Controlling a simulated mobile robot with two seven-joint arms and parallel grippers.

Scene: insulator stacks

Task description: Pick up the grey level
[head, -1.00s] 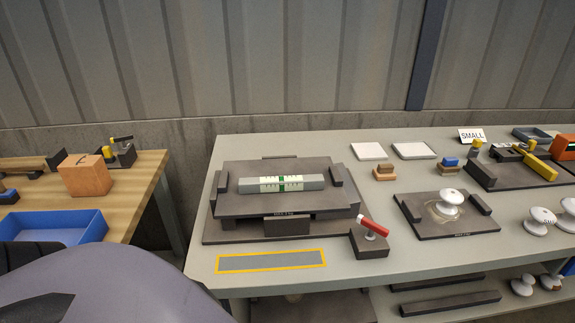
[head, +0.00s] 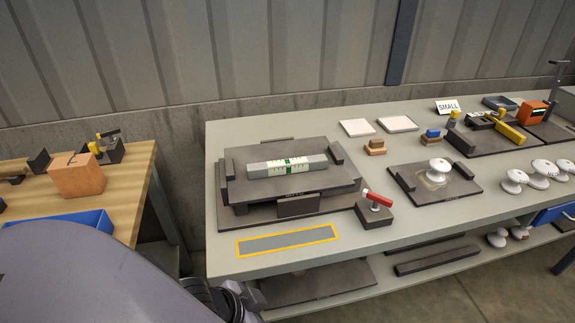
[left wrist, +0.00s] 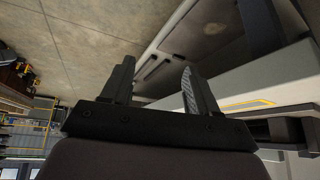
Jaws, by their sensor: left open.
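The grey level (head: 287,165) lies across the top of a dark raised plate (head: 270,186) on the bench. It is a grey bar with pale marked windows and a green middle. My left gripper (left wrist: 157,84) is open and empty in the left wrist view, its two dark fingers apart. It is low by the bench's front edge, well away from the level. In the head view only a dark part of my left arm's end shows at the bench's near left corner. My right gripper is in no view.
A yellow-bordered grey strip (head: 287,240) lies bare at the bench front. White insulators, small blocks and fixtures sit further right. A wooden table with an orange-brown box (head: 77,177) is at left.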

